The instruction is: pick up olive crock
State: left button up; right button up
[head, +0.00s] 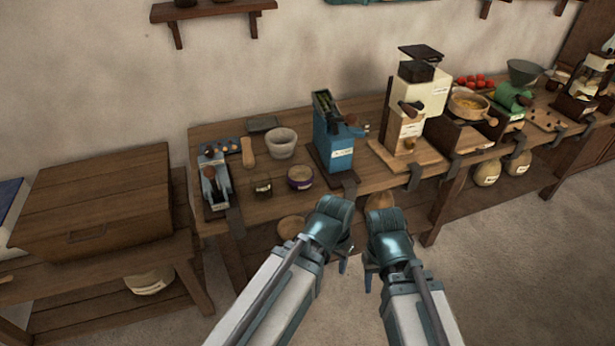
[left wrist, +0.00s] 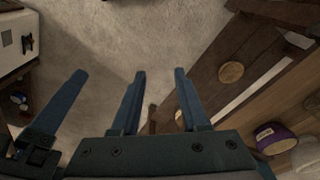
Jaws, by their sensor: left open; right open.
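No label is legible, so I cannot tell for sure which vessel is the olive crock. A small purple pot (head: 300,178) with a pale label stands upright near the table's front edge; it also shows in the left wrist view (left wrist: 272,136). Round tan labelled crocks (head: 487,173) stand on the lower shelf at right. My left gripper (head: 343,256) is open and empty, in front of the table's edge, apart from the pot. It also shows in the left wrist view (left wrist: 160,84). My right gripper (head: 372,276) is open and empty, close beside it.
A blue machine (head: 336,150) stands right of the pot, a grey bowl (head: 282,143) behind it and a small dark jar (head: 262,186) at its left. A cream grinder (head: 412,110) stands further right. A wooden box (head: 95,205) is at left. The floor in front is clear.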

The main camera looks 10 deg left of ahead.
pick_arm(q)
jog(key=w+a+f+t+h+b, duration=0.2)
jog(key=w+f+t+h+b, duration=0.15)
jog(key=w, duration=0.55)
jog(key=n+t+y+b, duration=0.25)
jog(key=t+b, duration=0.35)
jog(key=t, duration=0.3)
send_near(300, 179)
jog(key=s+d+r, duration=0.3)
jog(key=s+r, duration=0.2)
jog(key=s, duration=0.1)
jog(key=shift+g, duration=0.25)
jog(key=b+x, duration=0.1)
jog(key=x, duration=0.3)
jog(key=b+x, duration=0.2)
jog(key=x, duration=0.3)
jog(key=d+b+x, duration=0.1)
jog(key=b+x, duration=0.1)
jog(key=x, duration=0.3)
jog(key=shift+w+r, duration=0.1)
jog(key=shift+r, duration=0.25)
pick_arm(e)
notch_tip(300, 179, down, 16)
jog(key=shift+w, duration=0.15)
pick_arm(q)
grip_shut()
